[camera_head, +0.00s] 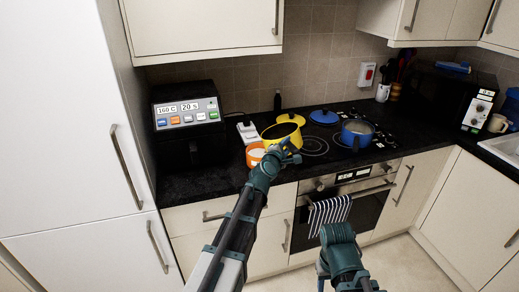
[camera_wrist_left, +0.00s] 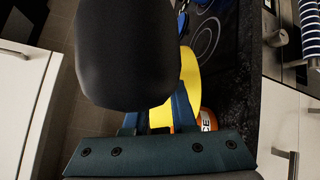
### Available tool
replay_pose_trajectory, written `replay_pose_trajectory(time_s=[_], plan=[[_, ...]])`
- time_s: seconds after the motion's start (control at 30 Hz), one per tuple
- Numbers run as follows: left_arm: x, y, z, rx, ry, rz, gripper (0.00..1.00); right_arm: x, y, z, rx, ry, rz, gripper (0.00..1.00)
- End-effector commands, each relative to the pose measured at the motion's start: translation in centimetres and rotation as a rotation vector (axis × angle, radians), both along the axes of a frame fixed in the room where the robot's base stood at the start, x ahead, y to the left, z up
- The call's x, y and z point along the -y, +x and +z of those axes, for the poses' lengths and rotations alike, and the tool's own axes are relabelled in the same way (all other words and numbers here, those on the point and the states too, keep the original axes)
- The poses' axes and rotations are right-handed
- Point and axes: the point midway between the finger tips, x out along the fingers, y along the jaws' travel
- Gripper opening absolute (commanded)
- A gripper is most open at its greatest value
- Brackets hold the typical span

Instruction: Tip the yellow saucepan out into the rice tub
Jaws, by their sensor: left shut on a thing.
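The yellow saucepan (camera_head: 270,133) is at the left of the hob, right beside and partly above the orange rice tub (camera_head: 255,157). Its open top faces up; I cannot tell its exact tilt or whether it touches the tub. My left gripper (camera_head: 284,152) is shut on the saucepan's black handle, which fills much of the left wrist view (camera_wrist_left: 125,55). The yellow pan side (camera_wrist_left: 189,75) shows behind the handle there, with part of the lettered orange tub (camera_wrist_left: 208,121) below it. The tub holds something pale. My right arm shows at the lower right, but its gripper does not show.
A yellow lid (camera_head: 291,119) and a blue lid (camera_head: 325,117) lie behind the saucepan. A blue pot (camera_head: 357,138) stands on the hob to the right. A black air fryer (camera_head: 187,125) stands to the left. A striped towel (camera_head: 329,214) hangs on the oven.

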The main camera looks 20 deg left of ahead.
Motion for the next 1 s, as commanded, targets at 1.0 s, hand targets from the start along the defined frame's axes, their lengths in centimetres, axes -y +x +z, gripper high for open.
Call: replay_pose_trajectory(time_s=[1.0], plan=[[2.8, -0.2, 0.8, 0.037, 0.35, -0.009, 0.0, 0.0, 0.0, 0.9, 0.0, 0.0, 0.0, 0.5]])
